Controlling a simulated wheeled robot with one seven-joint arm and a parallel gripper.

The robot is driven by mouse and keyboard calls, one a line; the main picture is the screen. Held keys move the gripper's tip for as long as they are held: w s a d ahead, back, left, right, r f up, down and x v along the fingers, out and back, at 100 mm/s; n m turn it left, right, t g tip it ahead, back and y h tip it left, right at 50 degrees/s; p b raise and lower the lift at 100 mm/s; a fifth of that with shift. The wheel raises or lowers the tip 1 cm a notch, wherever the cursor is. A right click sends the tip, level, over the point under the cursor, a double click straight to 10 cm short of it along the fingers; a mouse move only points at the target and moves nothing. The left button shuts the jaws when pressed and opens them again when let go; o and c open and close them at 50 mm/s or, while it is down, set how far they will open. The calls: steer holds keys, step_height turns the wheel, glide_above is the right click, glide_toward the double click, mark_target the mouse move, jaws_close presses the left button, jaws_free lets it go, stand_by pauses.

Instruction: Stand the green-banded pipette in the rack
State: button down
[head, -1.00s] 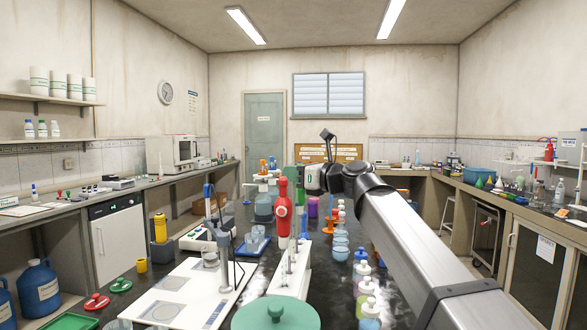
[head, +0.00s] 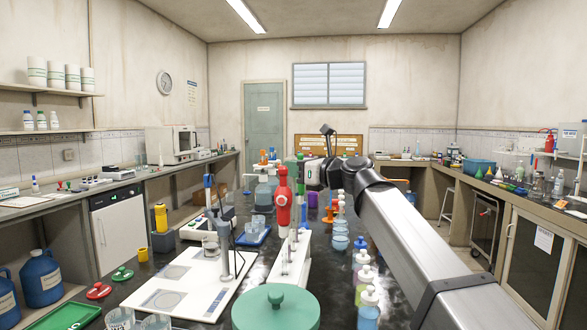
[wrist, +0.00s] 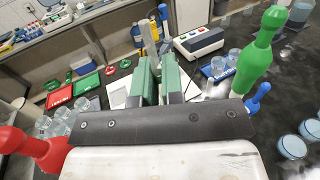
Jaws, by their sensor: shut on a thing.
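My gripper (wrist: 159,88) shows in the wrist view as two green-sided fingers close together, pointing away from the camera. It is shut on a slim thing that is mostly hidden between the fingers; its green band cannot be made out. In the head view the hand (head: 313,172) is partly hidden behind my arm, above the far part of the bench. A long white stand (head: 289,268) with several thin upright posts lies in front of it on the bench and may be the rack; I cannot tell for sure.
A red bulb-shaped thing (head: 283,205) stands near the white stand; a green one (wrist: 256,65) is close at right in the wrist view. Squeeze bottles (head: 368,308) and small beakers (head: 340,243) line the right. A white board (head: 185,283) lies left.

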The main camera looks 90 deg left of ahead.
steer(key=shift+f, duration=1.3)
stand_by(0.4)
steer(key=c, duration=1.2)
jaws_free()
steer(key=shift+o, duration=0.2)
steer(key=v, duration=1)
steer(key=shift+w+d, duration=0.25)
steer(key=shift+w, duration=0.1)
